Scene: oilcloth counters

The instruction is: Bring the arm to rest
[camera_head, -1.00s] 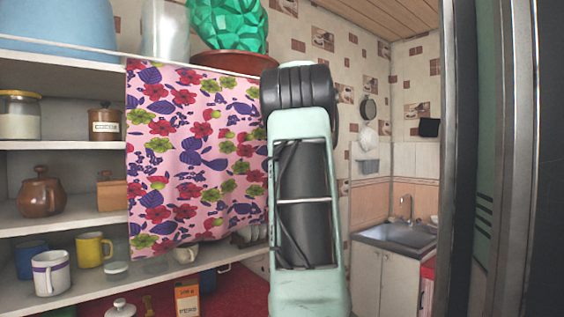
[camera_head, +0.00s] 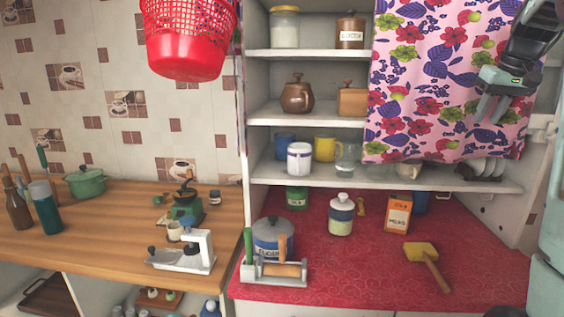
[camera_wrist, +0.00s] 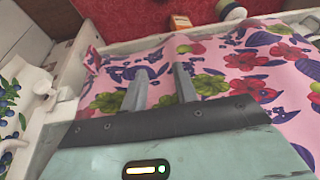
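My gripper (camera_head: 494,110) hangs at the upper right of the head view, in front of the pink flowered curtain (camera_head: 440,60). My arm comes in from the right edge. In the wrist view my gripper (camera_wrist: 160,76) has its two grey fingers apart, with curtain cloth (camera_wrist: 215,70) showing between and around them. Nothing is between the fingers. I cannot tell whether the fingertips touch the cloth.
Shelves (camera_head: 262,112) behind hold mugs and jars. The red counter (camera_head: 350,265) below carries a sugar pot (camera_head: 272,238), a lidded jar (camera_head: 341,215), a carton (camera_head: 397,213) and a yellow-headed mallet (camera_head: 427,262). A wooden counter (camera_head: 110,235) lies left; a red basket (camera_head: 187,45) hangs above.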

